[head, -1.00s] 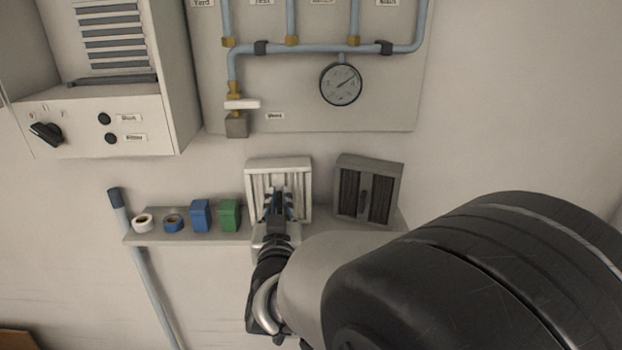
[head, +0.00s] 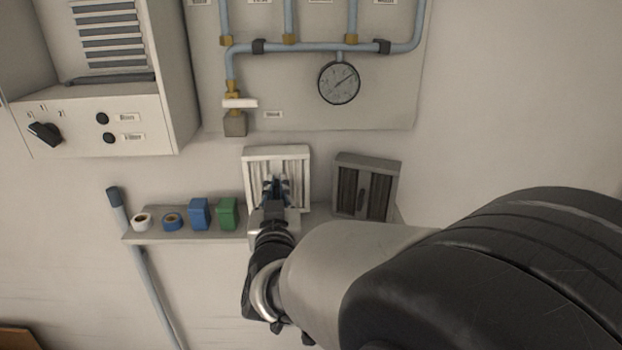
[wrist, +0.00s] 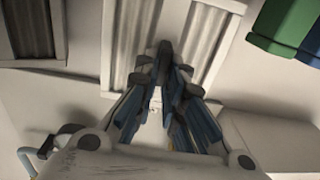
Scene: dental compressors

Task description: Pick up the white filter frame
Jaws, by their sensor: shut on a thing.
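The white filter frame (head: 276,154) is an upright white frame with pleated panels, above the wall shelf in the head view. My gripper (head: 274,184) is in front of it and shut on its middle, where the fingers cover the part they hold. In the wrist view the fingers (wrist: 163,62) come close together at the middle of the white frame (wrist: 222,62). The frame's lower edge is hidden behind my gripper and wrist in the head view.
A grey filter frame (head: 366,187) stands just right on the shelf (head: 180,238). Left are a green box (head: 227,213), a blue box (head: 199,214) and two tape rolls. A gauge (head: 339,83) and pipes are on the panel above.

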